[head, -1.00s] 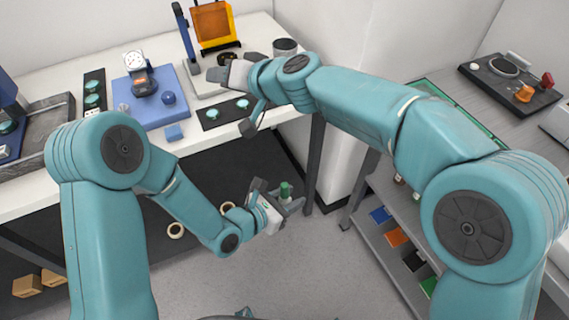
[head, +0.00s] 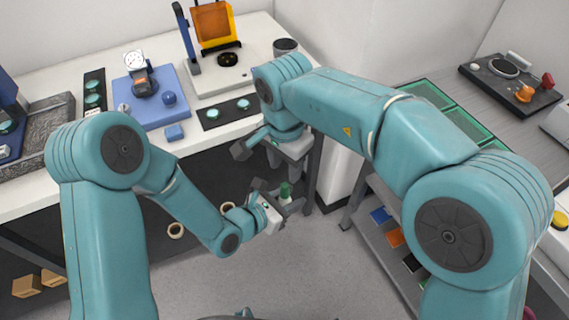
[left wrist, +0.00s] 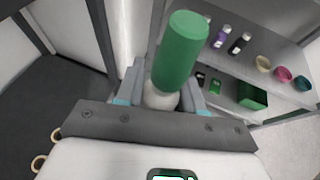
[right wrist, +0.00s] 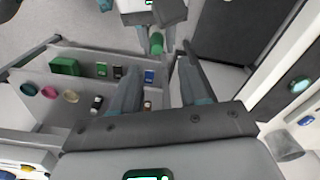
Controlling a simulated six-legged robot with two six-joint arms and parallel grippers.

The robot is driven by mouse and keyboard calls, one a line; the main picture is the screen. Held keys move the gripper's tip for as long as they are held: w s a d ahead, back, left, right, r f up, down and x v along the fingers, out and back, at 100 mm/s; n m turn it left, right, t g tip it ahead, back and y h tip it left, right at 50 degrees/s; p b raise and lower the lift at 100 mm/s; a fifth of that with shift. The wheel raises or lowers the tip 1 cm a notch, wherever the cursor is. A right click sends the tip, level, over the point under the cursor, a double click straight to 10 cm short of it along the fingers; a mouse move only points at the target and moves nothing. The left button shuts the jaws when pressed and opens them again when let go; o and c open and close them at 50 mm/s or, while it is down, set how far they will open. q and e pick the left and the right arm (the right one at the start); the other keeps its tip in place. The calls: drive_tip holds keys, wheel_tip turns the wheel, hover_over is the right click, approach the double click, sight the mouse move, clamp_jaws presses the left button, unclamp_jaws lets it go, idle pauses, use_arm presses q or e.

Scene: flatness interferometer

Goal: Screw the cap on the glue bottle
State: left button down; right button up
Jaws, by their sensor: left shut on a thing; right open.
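My left gripper (head: 275,203) is shut on the glue bottle, whose pale body (left wrist: 160,97) shows between the fingers in the left wrist view. The green cap (left wrist: 180,50) stands on top of the bottle; I cannot tell how tightly it sits. The cap also shows in the head view (head: 285,190) and in the right wrist view (right wrist: 157,42). My right gripper (head: 284,172) is open and empty, just above the cap, pointing down. In the right wrist view its fingers (right wrist: 158,75) are apart, with the cap beyond their tips.
A white workbench (head: 240,128) with instruments stands behind on the left. A grey shelf unit (head: 375,240) with colored boxes is on the right, under a bench with a black plate (head: 510,85). Tape rolls (head: 176,231) lie below.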

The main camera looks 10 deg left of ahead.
sight(285, 185)
drive_tip(key=shift+s+a, duration=0.1)
drive_tip(key=shift+s, duration=0.25)
drive_tip(key=shift+w+f, duration=0.1)
drive_tip(key=shift+f, duration=3.9)
clamp_jaws()
